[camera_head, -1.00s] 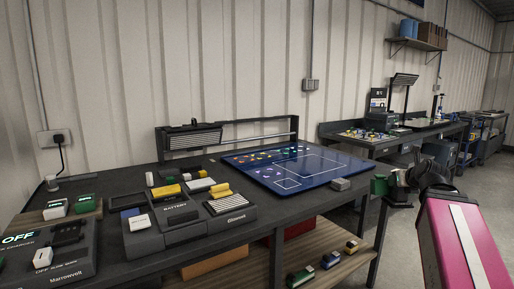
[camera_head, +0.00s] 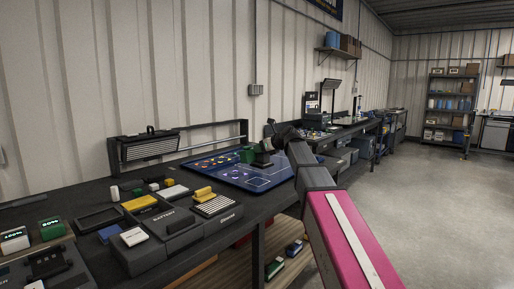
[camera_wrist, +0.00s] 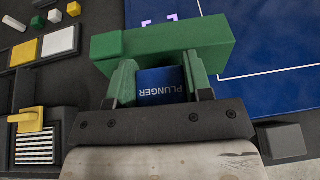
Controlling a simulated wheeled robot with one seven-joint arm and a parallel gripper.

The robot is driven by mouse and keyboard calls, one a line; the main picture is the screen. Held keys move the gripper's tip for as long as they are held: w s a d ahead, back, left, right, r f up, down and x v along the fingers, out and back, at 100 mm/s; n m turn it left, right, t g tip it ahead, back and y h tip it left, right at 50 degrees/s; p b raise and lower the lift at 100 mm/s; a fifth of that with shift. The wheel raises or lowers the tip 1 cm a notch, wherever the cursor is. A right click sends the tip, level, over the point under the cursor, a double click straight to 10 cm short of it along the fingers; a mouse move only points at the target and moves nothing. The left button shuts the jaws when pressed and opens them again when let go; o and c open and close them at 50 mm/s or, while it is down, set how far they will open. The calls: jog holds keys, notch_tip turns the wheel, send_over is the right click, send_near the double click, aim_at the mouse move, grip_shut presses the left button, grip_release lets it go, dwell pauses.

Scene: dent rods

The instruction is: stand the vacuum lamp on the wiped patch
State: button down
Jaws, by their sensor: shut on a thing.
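My gripper (camera_head: 258,158) is over the blue mat (camera_head: 228,176) on the workbench. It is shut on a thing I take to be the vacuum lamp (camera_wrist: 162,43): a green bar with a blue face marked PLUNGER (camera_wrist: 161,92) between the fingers. The gripper also shows in the wrist view (camera_wrist: 160,75). The lamp's underside is hidden, so I cannot tell whether it touches the mat. A white-outlined rectangle (camera_head: 268,183) on the mat, perhaps the wiped patch, lies right of the lamp in the head view.
Battery trays and a charger (camera_head: 50,262) fill the left of the bench. Coloured pieces lie on the mat's far left. A grey block (camera_wrist: 283,141) sits by the mat's near edge. A dark rail frame (camera_head: 180,148) stands behind. Open floor lies right.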

aim_at(257, 162)
jog(key=shift+w+a+r+n+y, duration=0.15)
jog(key=shift+w+a, duration=0.15)
jog(key=shift+a, duration=0.25)
jog(key=shift+w+a+r+n+y, duration=0.15)
jog(key=shift+w+a, duration=0.15)
jog(key=shift+a, duration=0.25)
jog(key=shift+f, duration=3.9)
jog(key=shift+d+f, duration=0.1)
jog(key=shift+f, duration=0.35)
jog(key=shift+c, duration=2.3)
grip_release()
jog(key=shift+s, duration=0.1)
